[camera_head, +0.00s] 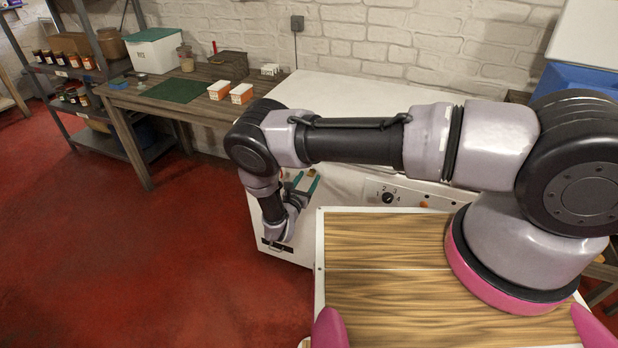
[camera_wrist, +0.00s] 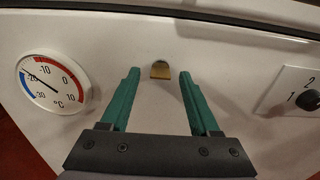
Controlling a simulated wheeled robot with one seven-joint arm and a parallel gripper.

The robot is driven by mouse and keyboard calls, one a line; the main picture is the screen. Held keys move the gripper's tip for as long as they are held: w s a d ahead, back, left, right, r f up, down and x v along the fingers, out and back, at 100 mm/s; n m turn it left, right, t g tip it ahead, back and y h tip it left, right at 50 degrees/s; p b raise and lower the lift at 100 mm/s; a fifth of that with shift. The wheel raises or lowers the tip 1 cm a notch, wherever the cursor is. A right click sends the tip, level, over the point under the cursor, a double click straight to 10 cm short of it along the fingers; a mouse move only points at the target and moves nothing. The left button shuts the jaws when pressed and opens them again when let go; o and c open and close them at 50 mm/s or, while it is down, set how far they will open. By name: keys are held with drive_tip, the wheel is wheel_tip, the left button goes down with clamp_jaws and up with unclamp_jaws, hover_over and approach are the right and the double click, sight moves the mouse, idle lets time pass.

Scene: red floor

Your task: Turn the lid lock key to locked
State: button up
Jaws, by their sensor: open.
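The lid lock key (camera_wrist: 160,71) is a small brass-coloured piece below a dark, rounded part on the white front of the freezer (camera_wrist: 225,65). It shows upright in the wrist view, high in the middle; I cannot tell which setting it is in. In the head view the freezer (camera_head: 345,92) stands beyond my arm. My gripper (camera_wrist: 160,76) has two teal fingers, spread apart with nothing between them. They point at the freezer front, with the key framed between their tips, apparently untouched. My gripper also shows in the head view (camera_head: 308,176), small beside the freezer front.
A round thermometer (camera_wrist: 54,82) is left of the key, and a numbered dial (camera_wrist: 308,100) is at the right. A wooden table (camera_head: 145,103) with a white box (camera_head: 153,52) and a shelf with jars (camera_head: 66,70) stand at the left. Red floor is clear there.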

drive_tip(key=shift+w+d, duration=0.25)
drive_tip(key=shift+w, duration=0.3)
clamp_jaws()
drive_tip(key=shift+m, duration=0.3)
drive_tip(key=m, duration=1.7)
drive_tip(key=shift+m, duration=0.3)
